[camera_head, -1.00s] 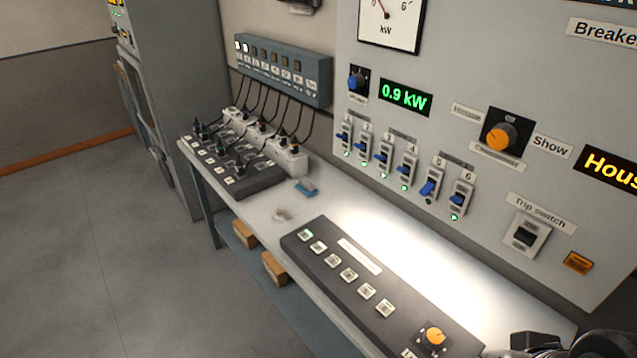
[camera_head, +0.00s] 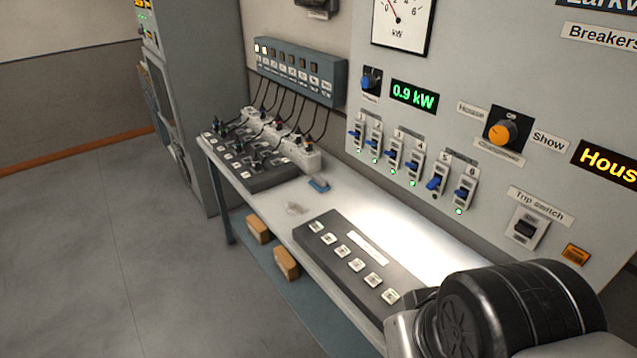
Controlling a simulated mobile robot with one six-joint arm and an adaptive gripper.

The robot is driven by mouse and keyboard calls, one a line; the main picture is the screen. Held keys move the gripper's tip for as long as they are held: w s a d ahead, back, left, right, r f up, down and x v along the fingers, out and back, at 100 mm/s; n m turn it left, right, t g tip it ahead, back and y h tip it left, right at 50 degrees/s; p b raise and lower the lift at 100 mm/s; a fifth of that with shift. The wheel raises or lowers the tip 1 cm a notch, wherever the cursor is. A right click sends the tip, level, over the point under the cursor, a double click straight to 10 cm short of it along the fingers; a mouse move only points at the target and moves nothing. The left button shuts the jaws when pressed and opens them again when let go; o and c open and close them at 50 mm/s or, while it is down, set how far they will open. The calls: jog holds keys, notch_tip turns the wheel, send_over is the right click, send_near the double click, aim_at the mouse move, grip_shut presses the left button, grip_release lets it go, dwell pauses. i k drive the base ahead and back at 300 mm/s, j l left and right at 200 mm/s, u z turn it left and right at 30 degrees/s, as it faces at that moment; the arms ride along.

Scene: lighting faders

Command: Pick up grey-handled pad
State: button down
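A small blue-and-grey block-like thing (camera_head: 318,184) lies on the bench (camera_head: 350,200), near the white socket strip. It may be the grey-handled pad, but it is too small to make out a handle. A pale, flat, crumpled-looking thing (camera_head: 295,209) lies just in front of it, apart from it. Nothing is seen holding either one. A thick black and grey part of my arm fills the lower right of the view. My gripper's fingers do not show.
A dark button panel (camera_head: 345,257) lies on the bench's front part. A patch box (camera_head: 260,172) with cables and a socket strip (camera_head: 290,150) stand at the far end. The breaker wall (camera_head: 470,130) rises behind. Two brown boxes (camera_head: 286,262) sit on the lower shelf. Floor at left is clear.

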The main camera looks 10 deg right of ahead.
aim_at(317, 182)
jog(key=i+j+z, duration=0.1)
jog(key=z, duration=0.35)
jog(key=i+j+z, duration=0.15)
jog(key=z, duration=0.3)
jog(key=i+j+z, duration=0.1)
jog(key=j, duration=0.3)
jog(key=i+j+z, duration=0.15)
jog(key=j, duration=0.25)
jog(key=i+j+z, duration=0.1)
jog(key=i+j, duration=0.15)
jog(key=j, duration=0.2)
jog(key=i+j+z, duration=0.15)
jog(key=j, duration=0.3)
jog(key=i+j+z, duration=0.1)
jog(key=j, duration=0.35)
jog(key=j+z, duration=0.15)
jog(key=j, duration=0.3)
jog(key=i+j, duration=0.1)
jog(key=j, duration=0.3)
jog(key=i+j, duration=0.1)
jog(key=j, duration=0.35)
jog(key=i+j, duration=0.1)
jog(key=j, duration=0.3)
